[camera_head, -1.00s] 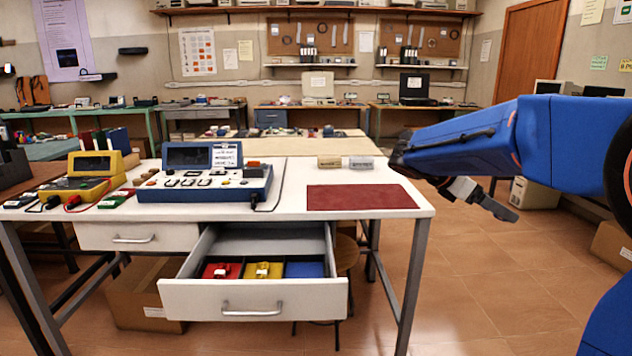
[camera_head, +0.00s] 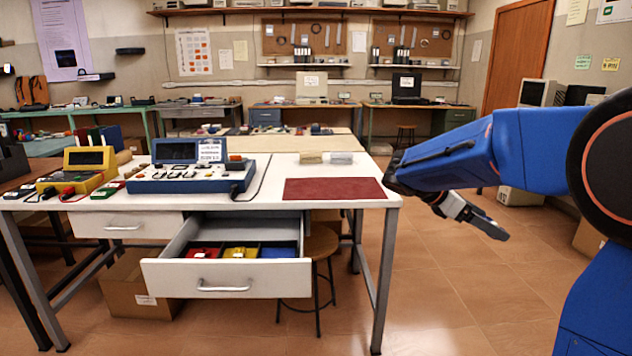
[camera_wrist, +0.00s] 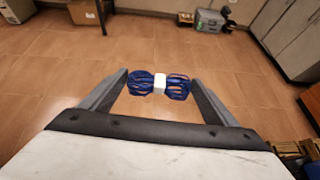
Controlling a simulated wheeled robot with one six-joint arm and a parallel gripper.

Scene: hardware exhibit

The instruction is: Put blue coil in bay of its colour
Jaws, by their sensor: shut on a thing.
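The blue coil (camera_wrist: 177,87) is a bundle of blue wire with a white band round its middle. In the wrist view it sits between the fingers of my gripper (camera_wrist: 160,86), which is shut on it above the tiled floor. In the head view my gripper (camera_head: 482,220) is right of the table, clear of it; the coil cannot be made out there. The open drawer (camera_head: 228,283) has a red bay (camera_head: 204,252), a yellow bay (camera_head: 240,252) and a blue bay (camera_head: 280,252) at the right. The red and yellow bays each hold an item with a white band. The blue bay looks empty.
The white table (camera_head: 270,170) carries a dark red mat (camera_head: 333,189), a blue instrument (camera_head: 190,168) and a yellow meter (camera_head: 77,170). A stool (camera_head: 320,245) stands behind the drawer's right side. A table leg (camera_head: 385,270) is between the drawer and my arm.

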